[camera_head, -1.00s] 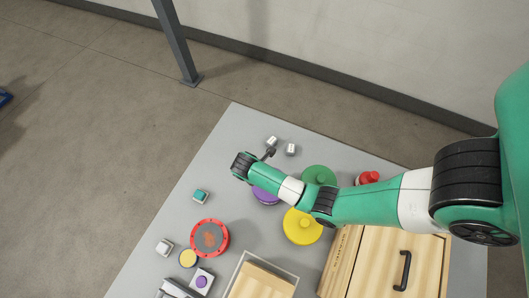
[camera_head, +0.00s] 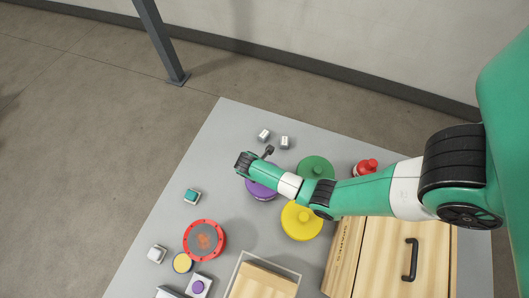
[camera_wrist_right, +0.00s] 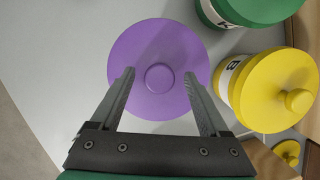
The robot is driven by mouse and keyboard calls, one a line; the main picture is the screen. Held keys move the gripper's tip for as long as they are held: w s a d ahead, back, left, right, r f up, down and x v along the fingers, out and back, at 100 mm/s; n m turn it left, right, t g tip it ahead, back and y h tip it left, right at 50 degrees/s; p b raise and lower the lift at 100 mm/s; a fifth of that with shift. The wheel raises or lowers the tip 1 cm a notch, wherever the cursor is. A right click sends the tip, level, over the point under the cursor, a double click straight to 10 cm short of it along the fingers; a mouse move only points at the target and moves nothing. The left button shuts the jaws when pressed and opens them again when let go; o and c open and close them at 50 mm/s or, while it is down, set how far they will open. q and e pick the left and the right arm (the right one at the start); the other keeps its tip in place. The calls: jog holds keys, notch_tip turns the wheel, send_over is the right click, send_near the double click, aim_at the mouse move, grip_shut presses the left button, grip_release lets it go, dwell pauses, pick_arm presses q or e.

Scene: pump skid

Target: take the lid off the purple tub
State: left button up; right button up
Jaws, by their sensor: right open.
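The purple tub's lid (camera_wrist_right: 158,50) is round with a small knob in its middle, and it fills the centre of the right wrist view. In the head view the purple lid (camera_head: 262,192) is partly hidden by my right arm. My right gripper (camera_wrist_right: 161,76) is open above the lid, its two fingers on either side of the knob with space between. I cannot tell the height of the fingertips over the lid. The lid sits on the tub, whose body is hidden beneath it. My left gripper is not in view.
A yellow-lidded tub (camera_wrist_right: 272,92) and a green-lidded tub (camera_wrist_right: 245,10) stand close to the right of the purple one. A red-capped item (camera_head: 366,167), a wooden box with a black handle (camera_head: 410,258) and a red-rimmed disc (camera_head: 204,240) share the grey table.

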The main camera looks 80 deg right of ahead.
jog(key=shift+x, duration=0.75)
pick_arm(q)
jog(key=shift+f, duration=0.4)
pick_arm(e)
jog(key=shift+c, duration=0.5)
grip_shut()
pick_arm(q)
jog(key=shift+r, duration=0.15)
pick_arm(e)
jog(key=shift+r, duration=0.2)
jog(key=p+v, duration=0.3)
jog(key=d+p+v, duration=0.1)
jog(key=p, duration=0.1)
jog(key=shift+s+a+r, duration=0.15)
jog(key=shift+s+r, duration=0.15)
jog(key=shift+r, duration=0.05)
pick_arm(q)
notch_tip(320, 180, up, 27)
jog(key=p, duration=2.2)
pick_arm(e)
jog(key=s+a+r, duration=0.7)
jog(key=a+r, duration=0.1)
jog(key=a, duration=0.3)
jog(key=shift+a, duration=0.35)
